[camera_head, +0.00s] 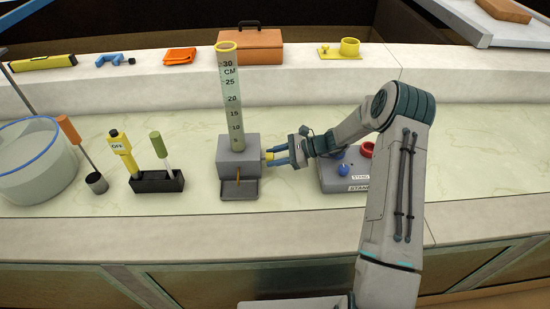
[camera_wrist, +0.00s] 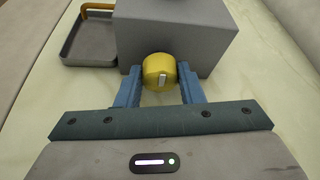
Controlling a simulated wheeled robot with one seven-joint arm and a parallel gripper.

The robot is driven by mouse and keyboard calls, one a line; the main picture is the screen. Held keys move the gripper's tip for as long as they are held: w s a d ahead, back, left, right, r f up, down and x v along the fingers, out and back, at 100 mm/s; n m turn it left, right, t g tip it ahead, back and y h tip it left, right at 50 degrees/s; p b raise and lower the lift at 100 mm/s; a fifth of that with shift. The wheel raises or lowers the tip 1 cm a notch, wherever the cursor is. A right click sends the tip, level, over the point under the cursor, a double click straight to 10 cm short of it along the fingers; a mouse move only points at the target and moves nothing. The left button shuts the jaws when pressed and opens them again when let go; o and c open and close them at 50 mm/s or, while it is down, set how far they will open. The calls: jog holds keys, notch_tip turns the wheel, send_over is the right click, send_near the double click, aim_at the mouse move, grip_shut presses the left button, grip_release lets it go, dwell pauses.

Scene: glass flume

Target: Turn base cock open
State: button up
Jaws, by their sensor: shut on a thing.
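The base cock is a yellow round knob with a pale mark on its face, on the right side of the grey base block (camera_head: 238,160). In the wrist view the yellow knob (camera_wrist: 160,72) sits between the two blue fingers of my gripper (camera_wrist: 160,90), which are shut on it. The pale mark runs nearly upright in that view. In the head view my gripper (camera_head: 279,156) reaches the knob (camera_head: 269,156) from the right. A clear graduated tube (camera_head: 231,100) stands upright on the block. A brass spout (camera_head: 238,174) shows over a small grey tray (camera_head: 239,189).
A grey box with blue and red knobs (camera_head: 344,180) sits under my forearm. A brown case (camera_head: 250,47) stands on the back ledge.

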jog(key=o, duration=1)
jog(key=b+v, duration=0.1)
jog(key=v, duration=1.3)
jog(key=shift+b, duration=0.4)
jog(key=shift+a, duration=0.1)
jog(key=s+r+n+h, duration=0.4)
jog(key=s+r+n, duration=0.1)
jog(key=s, duration=0.5)
jog(key=s+r+n+t+h, duration=0.1)
jog(key=s+r+n+h, duration=0.4)
jog(key=s, duration=0.6)
jog(key=s+a+r+n+h, duration=0.1)
jog(key=s+r+n+h, duration=0.3)
jog(key=s, duration=0.6)
jog(key=shift+s+a+r+n+t+h, duration=0.1)
jog(key=shift+r+n+t+h, duration=0.05)
jog(key=shift+r+n, duration=0.35)
jog(key=shift+s+a+r+n+t+h, duration=0.15)
jog(key=shift+r+n, duration=0.25)
jog(key=shift+n, duration=0.2)
